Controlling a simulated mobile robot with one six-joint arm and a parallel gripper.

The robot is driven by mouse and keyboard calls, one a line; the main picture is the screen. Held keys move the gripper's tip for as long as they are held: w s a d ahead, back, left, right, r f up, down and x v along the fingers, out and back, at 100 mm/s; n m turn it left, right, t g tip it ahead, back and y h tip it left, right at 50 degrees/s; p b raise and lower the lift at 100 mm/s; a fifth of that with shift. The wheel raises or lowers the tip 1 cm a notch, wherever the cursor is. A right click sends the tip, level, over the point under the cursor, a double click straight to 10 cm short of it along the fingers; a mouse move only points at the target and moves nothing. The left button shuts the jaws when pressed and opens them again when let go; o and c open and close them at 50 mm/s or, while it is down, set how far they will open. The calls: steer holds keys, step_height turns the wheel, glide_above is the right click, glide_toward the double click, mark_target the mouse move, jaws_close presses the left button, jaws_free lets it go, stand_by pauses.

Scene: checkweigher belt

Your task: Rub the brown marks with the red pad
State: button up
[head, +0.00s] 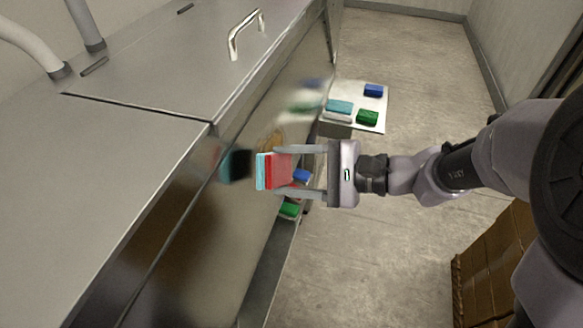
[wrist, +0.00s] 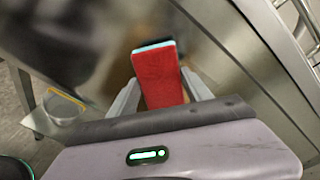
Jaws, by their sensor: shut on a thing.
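My gripper (head: 277,171) is shut on the red pad (head: 281,170), a red block with a light blue and white face turned to the steel side panel (head: 255,205). The pad stands close to the panel; I cannot tell whether it touches. A faint brown mark (head: 270,139) shows on the panel just beyond the upper finger, partly hidden by the gripper. In the wrist view the red pad (wrist: 158,78) sits between both fingers, its light blue edge at the far end.
A small light shelf (head: 378,105) carries blue, teal and green pads. A blue pad (head: 301,176) and a green pad (head: 289,210) sit lower, behind my gripper. The steel top (head: 130,60) has a handle (head: 240,35). Brown boxes (head: 490,262) stand lower right. Open floor (head: 400,240) lies between.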

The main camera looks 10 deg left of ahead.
mark_target(287, 161)
steer(key=shift+b+x, duration=0.45)
steer(key=shift+x, duration=0.55)
steer(key=shift+w+d, duration=0.15)
steer(key=shift+w, duration=0.7)
steer(key=shift+w+d, duration=0.1)
steer(key=shift+w, duration=0.75)
steer(key=shift+w+d+b, duration=0.15)
steer(key=shift+w+b, duration=0.1)
steer(key=shift+w, duration=2.35)
steer(key=shift+w+d+b, duration=0.1)
steer(key=shift+w+b, duration=0.1)
steer(key=shift+w, duration=2.35)
steer(key=shift+s+a+f+b, duration=0.15)
steer(key=shift+s+b, duration=1.4)
steer(key=shift+s, duration=0.75)
steer(key=shift+s+b, duration=0.45)
steer(key=shift+s, duration=0.8)
steer(key=shift+s+a+b, duration=0.1)
steer(key=shift+s+b, duration=0.4)
steer(key=shift+s, duration=0.55)
steer(key=shift+s+a+b, duration=0.15)
steer(key=shift+s+b, duration=0.35)
steer(key=shift+s, duration=0.55)
steer(key=s, duration=0.2)
steer(key=shift+s+a+b, duration=0.1)
steer(key=shift+s+b, duration=0.2)
steer(key=shift+b, duration=0.05)
